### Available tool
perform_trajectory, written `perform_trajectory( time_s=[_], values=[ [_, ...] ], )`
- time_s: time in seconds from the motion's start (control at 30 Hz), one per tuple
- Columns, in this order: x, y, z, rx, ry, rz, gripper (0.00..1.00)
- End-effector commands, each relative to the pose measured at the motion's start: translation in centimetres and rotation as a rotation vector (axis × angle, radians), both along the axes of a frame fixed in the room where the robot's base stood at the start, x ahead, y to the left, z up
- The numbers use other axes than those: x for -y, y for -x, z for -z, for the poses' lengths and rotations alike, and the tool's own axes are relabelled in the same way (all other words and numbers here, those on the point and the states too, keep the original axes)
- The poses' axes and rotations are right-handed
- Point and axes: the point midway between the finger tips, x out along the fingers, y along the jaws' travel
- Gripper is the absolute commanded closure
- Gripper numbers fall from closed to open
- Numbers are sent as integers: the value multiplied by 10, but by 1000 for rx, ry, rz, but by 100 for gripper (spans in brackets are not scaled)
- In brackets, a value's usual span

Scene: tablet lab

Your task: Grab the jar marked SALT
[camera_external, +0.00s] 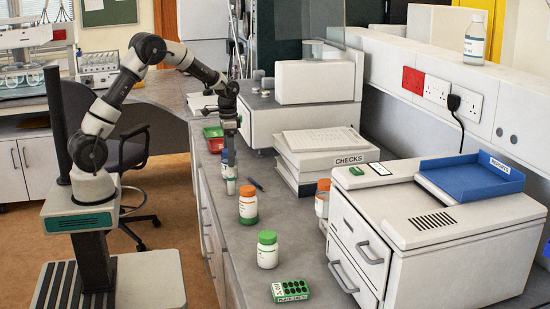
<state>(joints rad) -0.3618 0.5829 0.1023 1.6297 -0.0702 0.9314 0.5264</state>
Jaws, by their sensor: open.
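A jar with an orange lid (248,203) stands upright on the grey bench, near its front edge. A jar with a green lid (267,250) stands closer to the camera. A second orange-lidded jar (322,200) stands by the white drawer unit, which partly hides it. The writing on these jars is too small to read, so I cannot tell which is marked SALT. My gripper (230,168) points down, open, behind and left of the nearer orange-lidded jar. A small pale item (231,187) shows at its fingertips; I cannot tell what it is.
A green box (291,290) lies at the front of the bench. A stack marked CHECKS (328,158) and the white drawer unit (440,235) with a blue tray (470,178) bound the right. Red and green trays (214,138) lie behind my gripper. A pen (256,184) lies nearby.

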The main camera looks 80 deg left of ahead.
Motion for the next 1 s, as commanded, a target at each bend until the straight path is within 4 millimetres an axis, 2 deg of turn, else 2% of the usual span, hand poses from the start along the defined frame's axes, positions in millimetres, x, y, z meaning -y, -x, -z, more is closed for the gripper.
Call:
perform_trajectory(
  time_s=[0.03,0.2,0.5,0.57,0.8,0.83,1.0],
  values=[
    [0,2,10,-5,2,-1,30],
    [-1,2,33,-3,1,0,30],
    [-1,1,38,0,0,0,30],
    [-1,1,38,0,0,0,39],
    [-1,1,38,0,1,0,79],
    [-1,1,37,1,0,0,82],
    [-1,1,37,1,0,0,82]
  ],
)
